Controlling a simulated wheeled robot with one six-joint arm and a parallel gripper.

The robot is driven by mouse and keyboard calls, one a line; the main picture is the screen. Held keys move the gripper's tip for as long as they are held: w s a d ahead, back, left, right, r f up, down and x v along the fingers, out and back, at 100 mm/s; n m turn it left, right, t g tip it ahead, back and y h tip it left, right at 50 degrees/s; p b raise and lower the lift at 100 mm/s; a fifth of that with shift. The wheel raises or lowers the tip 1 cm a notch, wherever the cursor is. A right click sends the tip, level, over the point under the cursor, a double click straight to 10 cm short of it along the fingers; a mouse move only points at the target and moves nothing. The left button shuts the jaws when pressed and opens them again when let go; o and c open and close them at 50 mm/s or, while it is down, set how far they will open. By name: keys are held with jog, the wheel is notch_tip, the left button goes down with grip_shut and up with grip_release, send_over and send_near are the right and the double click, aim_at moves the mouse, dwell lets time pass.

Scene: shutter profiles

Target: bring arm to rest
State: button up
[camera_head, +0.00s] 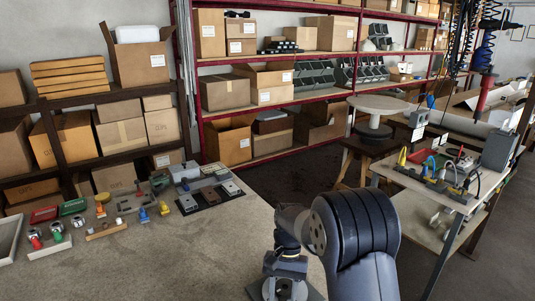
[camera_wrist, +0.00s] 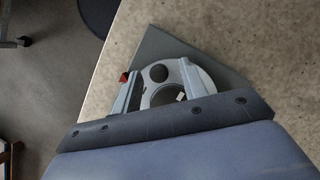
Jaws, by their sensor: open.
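My arm (camera_head: 350,235) reaches over the near right part of the grey table (camera_head: 180,265) in the head view. My gripper (camera_head: 285,272) points down at its end, above a dark plate (camera_head: 312,294). In the wrist view my gripper (camera_wrist: 160,88) is open, with its two light grey fingers apart. A pale round piece with holes (camera_wrist: 203,80) shows between and beyond the fingers, over the dark plate (camera_wrist: 165,43). I cannot tell whether the fingers touch it. A small red part shows at the left finger. Nothing is seen held.
Several small parts and trays, including a dark tray (camera_head: 210,195), stand at the table's far left. A side bench (camera_head: 440,185) with tools and a round stool-like stand (camera_head: 376,107) are to the right. Shelves with cardboard boxes line the back. The table's middle is clear.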

jog(key=shift+r, duration=0.1)
jog(key=a+v, duration=0.1)
jog(key=v, duration=1)
jog(key=x, duration=0.7)
jog(key=d+x, duration=0.1)
jog(key=x, duration=0.3)
jog(key=shift+w+a+m+y+b, duration=0.15)
jog(key=shift+a+m+y, duration=0.15)
jog(key=shift+m, duration=0.4)
jog(key=shift+w+a+m+y+b, duration=0.15)
jog(key=shift+a+m+y, duration=0.1)
jog(key=shift+m, duration=0.45)
jog(key=shift+s, duration=0.1)
